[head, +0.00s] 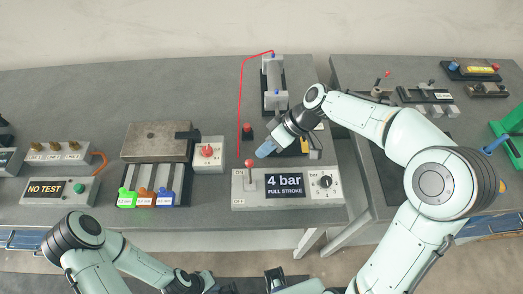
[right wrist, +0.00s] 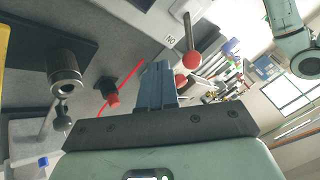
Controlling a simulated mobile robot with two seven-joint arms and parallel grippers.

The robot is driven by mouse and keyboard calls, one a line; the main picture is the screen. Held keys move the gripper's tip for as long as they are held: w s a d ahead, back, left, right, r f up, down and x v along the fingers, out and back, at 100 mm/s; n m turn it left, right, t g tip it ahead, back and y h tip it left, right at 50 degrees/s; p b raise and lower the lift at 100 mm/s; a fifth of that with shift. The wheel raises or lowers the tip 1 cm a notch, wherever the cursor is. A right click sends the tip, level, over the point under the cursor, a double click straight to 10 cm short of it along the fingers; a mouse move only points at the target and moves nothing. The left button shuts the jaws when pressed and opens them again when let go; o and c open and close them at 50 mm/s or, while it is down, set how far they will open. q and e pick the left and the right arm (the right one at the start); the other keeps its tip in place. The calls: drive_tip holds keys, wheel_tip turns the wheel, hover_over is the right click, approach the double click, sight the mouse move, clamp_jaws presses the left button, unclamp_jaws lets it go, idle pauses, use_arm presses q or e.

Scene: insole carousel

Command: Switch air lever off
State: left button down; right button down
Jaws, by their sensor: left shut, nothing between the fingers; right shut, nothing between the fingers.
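The air lever (head: 249,163) is a short rod with a red knob at the left end of the grey "4 bar full stroke" panel (head: 215,190). Its knob is at the far end, away from the OFF label. In the right wrist view, the red knob (right wrist: 188,60) is beside an ON label, just right of my fingertips. My right gripper (head: 266,149) is shut and empty, above and slightly right of the knob; its blue-grey fingers (right wrist: 158,85) appear apart from it. My left gripper (head: 207,281) is low at the picture's bottom edge, partly cut off, away from the panel.
A red-knobbed grey box (head: 208,153) stands left of the panel. A small red-topped part (head: 246,131) and a red hose (head: 241,95) are behind it. A dial (head: 325,182) is at the panel's right. Bench space at the back left is clear.

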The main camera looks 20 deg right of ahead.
drive_tip(key=shift+s+a+r, duration=0.15)
drive_tip(key=shift+s+a, duration=0.25)
drive_tip(key=shift+a, duration=0.3)
